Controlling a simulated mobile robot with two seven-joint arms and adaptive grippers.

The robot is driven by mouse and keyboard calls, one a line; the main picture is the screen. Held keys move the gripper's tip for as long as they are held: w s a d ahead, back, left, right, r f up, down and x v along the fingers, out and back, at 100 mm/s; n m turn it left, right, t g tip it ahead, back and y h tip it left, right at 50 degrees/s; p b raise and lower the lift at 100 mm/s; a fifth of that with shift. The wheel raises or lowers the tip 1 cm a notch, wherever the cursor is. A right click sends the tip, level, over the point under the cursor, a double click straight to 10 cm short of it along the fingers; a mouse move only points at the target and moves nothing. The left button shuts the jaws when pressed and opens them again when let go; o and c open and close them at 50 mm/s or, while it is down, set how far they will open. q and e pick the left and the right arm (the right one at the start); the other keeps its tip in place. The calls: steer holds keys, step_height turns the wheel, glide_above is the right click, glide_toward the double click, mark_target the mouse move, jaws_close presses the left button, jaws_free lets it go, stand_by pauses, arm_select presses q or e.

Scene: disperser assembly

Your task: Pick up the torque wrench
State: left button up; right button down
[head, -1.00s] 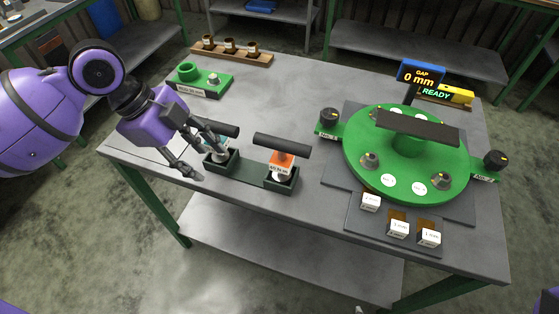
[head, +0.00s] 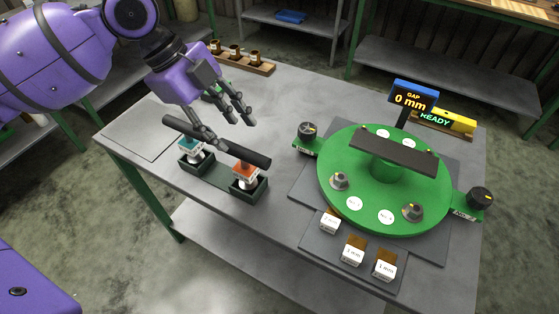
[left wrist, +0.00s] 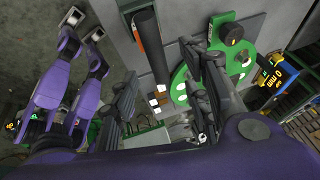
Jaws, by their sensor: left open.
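Two wrenches with long black T-handles stand upright in a dark green holder (head: 215,178). One has a teal body (head: 191,147), the other an orange body (head: 243,171). I cannot tell from the labels which is meant as the torque wrench. My left gripper (head: 232,132) is open and empty, with its fingers above and behind the handles.
A green turntable device (head: 370,210) with a "GAP 0 mm" display (head: 413,97) stands on the right. Small labelled blocks (head: 353,252) lie in front of it. A wooden rack (head: 248,62) with several brown pieces is at the back. The table's left corner is bare.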

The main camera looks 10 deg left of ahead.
mark_target(240, 150)
arm_select(q)
steer(key=shift+a+f+x, duration=0.1)
steer(key=shift+a+x, duration=0.05)
steer(key=shift+x, duration=1.15)
steer(key=shift+a+f+x, duration=0.1)
steer(key=shift+a+x, duration=0.05)
steer(key=shift+x, duration=1.2)
steer(key=shift+a+x, duration=0.15)
steer(key=shift+x, duration=1.15)
steer(key=shift+s, duration=0.1)
steer(key=shift+c, duration=0.5)
steer(key=shift+r, duration=0.1)
jaws_close()
